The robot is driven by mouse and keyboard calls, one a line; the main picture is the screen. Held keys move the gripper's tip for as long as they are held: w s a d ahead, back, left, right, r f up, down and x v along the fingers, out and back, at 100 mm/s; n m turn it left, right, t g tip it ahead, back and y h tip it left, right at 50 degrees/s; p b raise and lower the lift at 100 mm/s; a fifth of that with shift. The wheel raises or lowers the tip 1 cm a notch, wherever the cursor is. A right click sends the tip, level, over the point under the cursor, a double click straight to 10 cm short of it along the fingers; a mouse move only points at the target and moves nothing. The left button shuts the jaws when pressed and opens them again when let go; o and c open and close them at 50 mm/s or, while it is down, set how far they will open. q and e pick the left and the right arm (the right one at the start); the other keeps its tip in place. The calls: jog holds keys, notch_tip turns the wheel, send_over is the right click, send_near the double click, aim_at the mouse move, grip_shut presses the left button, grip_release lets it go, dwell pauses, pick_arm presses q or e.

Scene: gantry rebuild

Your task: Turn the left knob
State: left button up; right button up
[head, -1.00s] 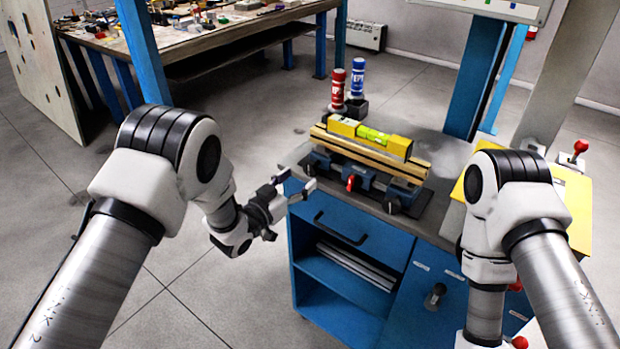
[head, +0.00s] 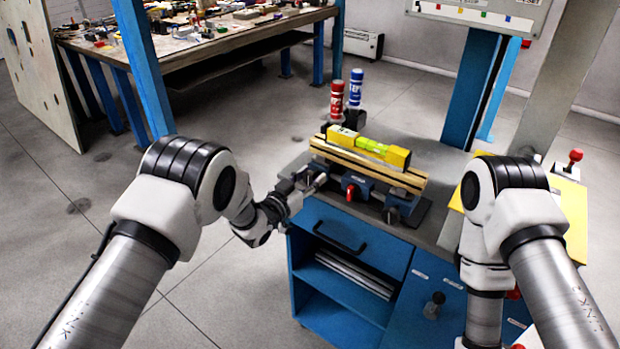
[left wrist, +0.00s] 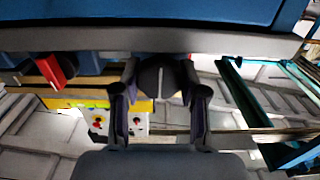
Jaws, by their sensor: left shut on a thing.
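The workbench fixture (head: 365,188) carries wooden rails and a row of front controls. Its left knob (left wrist: 158,78), dark and round with a pale line across it, sits between my left fingers in the left wrist view. My left gripper (head: 314,180) is at the left end of the fixture in the head view and hides most of that knob; it also shows in the left wrist view (left wrist: 160,100), shut on the knob. A red handle (head: 350,192) is at the middle, and a dark right knob (head: 390,214) is at the right end. My right gripper is out of view.
A yellow spirit level (head: 370,147) lies on top of the rails. A red bottle (head: 337,101) and a blue bottle (head: 355,88) stand behind. Below is a blue cabinet (head: 355,235) with a drawer. A cluttered table (head: 200,48) stands at the back left.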

pick_arm(q)
jog(key=shift+f+m+b, duration=0.25)
jog(key=shift+m+b, duration=0.75)
jog(key=shift+b, duration=0.05)
jog(key=shift+r+m, duration=0.2)
jog(key=shift+m, duration=0.1)
jog(key=shift+r, duration=0.1)
jog(key=o, duration=1.1)
jog(key=shift+d, duration=0.1)
jog(key=v, duration=1.2)
